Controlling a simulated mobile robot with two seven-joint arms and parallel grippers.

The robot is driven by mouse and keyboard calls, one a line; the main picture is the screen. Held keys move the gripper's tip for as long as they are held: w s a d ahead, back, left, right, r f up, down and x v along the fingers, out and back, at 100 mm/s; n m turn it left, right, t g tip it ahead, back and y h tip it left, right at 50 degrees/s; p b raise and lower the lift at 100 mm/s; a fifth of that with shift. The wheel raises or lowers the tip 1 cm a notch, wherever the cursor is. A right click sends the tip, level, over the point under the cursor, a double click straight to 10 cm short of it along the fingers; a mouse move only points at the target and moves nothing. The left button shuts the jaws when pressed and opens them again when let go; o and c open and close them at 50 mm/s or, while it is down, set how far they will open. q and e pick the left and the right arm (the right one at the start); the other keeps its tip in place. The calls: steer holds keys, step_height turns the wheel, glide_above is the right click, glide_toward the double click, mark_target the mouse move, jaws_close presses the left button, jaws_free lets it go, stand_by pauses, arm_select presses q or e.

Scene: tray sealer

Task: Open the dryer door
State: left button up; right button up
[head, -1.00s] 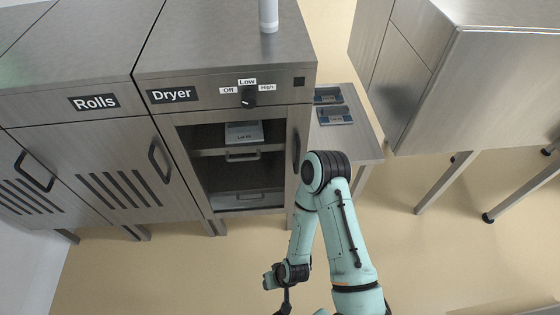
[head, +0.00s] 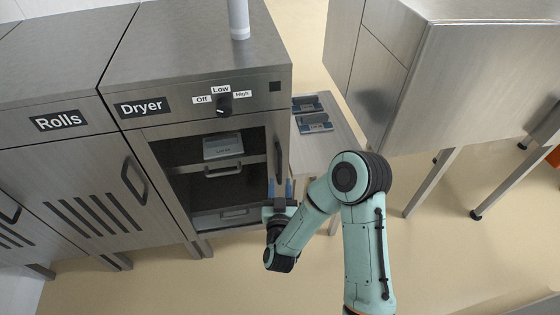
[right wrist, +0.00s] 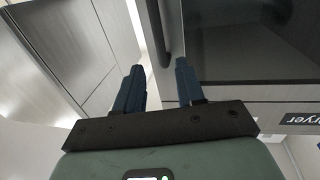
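The dryer (head: 190,112) is a steel cabinet with a "Dryer" label and a knob. Its door (head: 160,165) looks shut; shelves show through the dark window. The dark vertical door handle (head: 279,160) is on the right side of the door. The handle also shows at the top of the right wrist view (right wrist: 172,35), beside the dark window. My right gripper (head: 280,184) is just below and in front of the handle, with its blue fingers apart. In the right wrist view the fingers (right wrist: 158,82) are open with nothing between them. My left gripper is not in view.
A side table (head: 325,150) with blue-grey trays stands right of the dryer. A larger steel unit (head: 440,90) on legs stands farther right. The Rolls cabinet (head: 70,150) adjoins the dryer on the left. The floor in front is clear.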

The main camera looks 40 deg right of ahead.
mark_target(280, 164)
steer(key=p+x, duration=0.1)
steer(key=x, duration=0.9)
steer(key=shift+c, duration=0.3)
jaws_close()
